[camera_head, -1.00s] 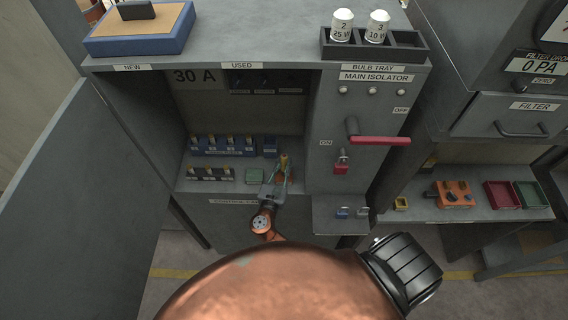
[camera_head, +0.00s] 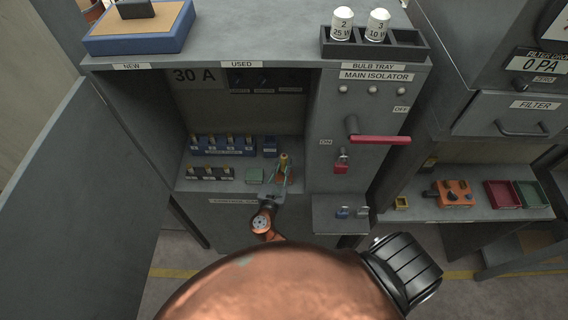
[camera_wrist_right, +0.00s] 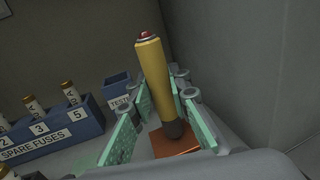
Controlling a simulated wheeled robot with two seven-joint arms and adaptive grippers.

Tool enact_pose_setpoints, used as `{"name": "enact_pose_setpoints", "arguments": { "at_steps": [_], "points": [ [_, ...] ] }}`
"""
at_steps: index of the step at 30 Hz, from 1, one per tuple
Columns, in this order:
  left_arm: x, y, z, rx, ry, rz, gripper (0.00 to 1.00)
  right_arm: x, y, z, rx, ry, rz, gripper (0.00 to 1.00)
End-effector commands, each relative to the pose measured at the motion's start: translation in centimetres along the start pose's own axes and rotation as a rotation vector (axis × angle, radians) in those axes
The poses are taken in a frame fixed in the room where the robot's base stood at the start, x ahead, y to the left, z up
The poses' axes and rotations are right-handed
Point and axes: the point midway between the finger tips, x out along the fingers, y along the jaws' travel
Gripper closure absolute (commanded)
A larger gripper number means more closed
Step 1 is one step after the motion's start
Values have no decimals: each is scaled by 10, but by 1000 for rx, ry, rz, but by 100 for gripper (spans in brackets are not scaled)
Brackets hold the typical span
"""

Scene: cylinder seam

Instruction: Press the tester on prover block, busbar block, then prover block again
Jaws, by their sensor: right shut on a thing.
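The tester is a yellow stick (camera_wrist_right: 154,78) with a red top, upright in the wrist view; it also shows in the head view (camera_head: 283,160). My right gripper (camera_head: 280,180) is shut on it, with green finger pads on both sides in the wrist view (camera_wrist_right: 170,105). Its dark lower end is over a copper-orange block (camera_wrist_right: 180,145), probably the busbar block; I cannot tell whether they touch. A green block (camera_head: 255,176), possibly the prover block, sits left of the gripper on the cabinet shelf. My left gripper is not in view.
A blue spare-fuse rack (camera_wrist_right: 50,135) and a small blue test holder (camera_wrist_right: 117,87) stand left of the tester. A cabinet wall (camera_wrist_right: 275,70) rises close on the right. The red isolator handle (camera_head: 380,140) and a red padlock (camera_head: 341,168) are on the front panel.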

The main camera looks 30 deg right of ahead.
Motion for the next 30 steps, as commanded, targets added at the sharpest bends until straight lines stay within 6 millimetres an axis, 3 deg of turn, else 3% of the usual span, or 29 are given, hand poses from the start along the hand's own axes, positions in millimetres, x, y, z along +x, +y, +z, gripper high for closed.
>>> {"name": "enact_pose_setpoints", "arguments": {
  "at_steps": [30],
  "points": [
    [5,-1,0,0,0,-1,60,0,0,-8,-1,0,0,100]
  ]
}}
